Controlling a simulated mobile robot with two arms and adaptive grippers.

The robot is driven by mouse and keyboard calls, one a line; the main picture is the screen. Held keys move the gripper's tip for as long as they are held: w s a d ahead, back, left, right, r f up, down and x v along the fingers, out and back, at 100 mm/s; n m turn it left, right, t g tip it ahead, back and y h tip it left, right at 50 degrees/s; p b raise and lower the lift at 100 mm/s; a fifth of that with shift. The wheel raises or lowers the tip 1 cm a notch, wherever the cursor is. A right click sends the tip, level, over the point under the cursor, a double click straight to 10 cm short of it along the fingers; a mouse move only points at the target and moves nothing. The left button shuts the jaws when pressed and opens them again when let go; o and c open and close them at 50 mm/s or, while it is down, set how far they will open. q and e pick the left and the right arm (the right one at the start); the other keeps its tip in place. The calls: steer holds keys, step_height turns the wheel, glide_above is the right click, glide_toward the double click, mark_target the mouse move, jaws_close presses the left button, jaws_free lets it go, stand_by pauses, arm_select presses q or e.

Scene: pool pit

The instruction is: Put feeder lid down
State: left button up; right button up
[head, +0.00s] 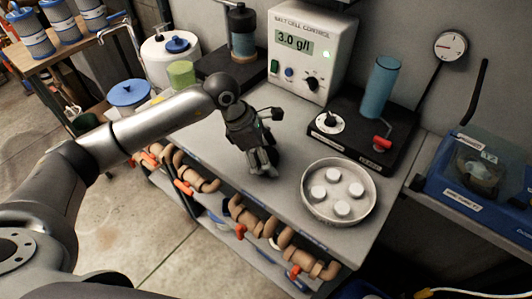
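No thing in the head view can be surely told as the feeder lid. A blue translucent cylinder (379,90) stands upright on a black base (373,158) with a red valve handle, with no dark cap on its top. A round white piece with a black knob (330,122) sits on the same base, left of the cylinder; I cannot tell if it is a lid or a dial. My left gripper (263,170) points down over the bench, left of the base and the tray. Its fingers look close together; whether they hold anything is unclear. My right gripper is out of view.
A round metal tray (371,211) with several white tablets lies on the grey bench (290,191). The salt cell control box (311,45) stands behind. A second cylinder with a dark top (242,30) stands back left. Pipes (245,215) run along the bench front.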

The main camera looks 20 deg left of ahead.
arm_select(q)
steer(key=shift+s+a+f, duration=0.1)
steer(key=shift+s+a, duration=0.05)
steer(key=shift+a, duration=0.1)
steer(key=shift+r+p, duration=0.55)
steer(key=shift+p, duration=0.05)
steer(key=shift+r+p, duration=0.45)
steer(key=shift+p, duration=0.05)
steer(key=shift+a+r+b, duration=0.45)
steer(key=shift+r+b, duration=0.1)
steer(key=shift+b, duration=0.15)
steer(key=b+v, duration=0.2)
steer(key=v, duration=0.8)
steer(key=shift+d+r, duration=0.15)
steer(key=shift+r, duration=0.05)
